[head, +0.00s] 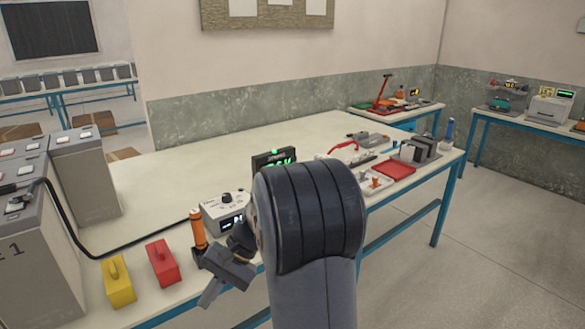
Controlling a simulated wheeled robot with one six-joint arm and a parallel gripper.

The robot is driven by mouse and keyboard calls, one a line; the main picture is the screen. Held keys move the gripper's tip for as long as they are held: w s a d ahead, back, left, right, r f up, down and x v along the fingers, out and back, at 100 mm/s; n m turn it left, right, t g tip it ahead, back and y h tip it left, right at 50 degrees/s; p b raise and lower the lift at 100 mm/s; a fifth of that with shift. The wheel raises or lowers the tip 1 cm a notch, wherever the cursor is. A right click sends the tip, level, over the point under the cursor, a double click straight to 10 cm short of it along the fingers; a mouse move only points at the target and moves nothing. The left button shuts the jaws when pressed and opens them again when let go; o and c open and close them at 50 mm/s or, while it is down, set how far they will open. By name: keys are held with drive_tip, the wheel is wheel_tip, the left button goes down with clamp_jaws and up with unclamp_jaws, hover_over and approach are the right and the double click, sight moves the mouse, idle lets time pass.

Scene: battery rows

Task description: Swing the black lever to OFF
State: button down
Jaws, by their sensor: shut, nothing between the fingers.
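I cannot make out a black lever marked OFF in the head view; my arm covers part of the bench. My gripper (212,292) is shut and empty, low over the near edge of the long white bench (170,170). It is in front of an orange-handled tool in a black holder and a grey box with a knob and small display (224,215). A black display with green digits (272,160) stands behind my arm, partly hidden by it.
A yellow block (118,284) and a red block (162,264) stand left of my gripper. A black cable (120,247) runs across the bench from grey battery cabinets (88,175). A red tray (395,170) and small parts lie at the right end. The bench's back middle is clear.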

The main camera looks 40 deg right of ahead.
drive_tip(key=w+d+f+m+t+y, duration=0.2)
drive_tip(key=w+d+m+y, duration=0.1)
drive_tip(key=w+d, duration=0.5)
drive_tip(key=shift+w+d+f+y, duration=0.25)
drive_tip(key=shift+w+d+y, duration=0.1)
drive_tip(key=shift+w+y, duration=0.7)
drive_tip(key=shift+w, duration=0.2)
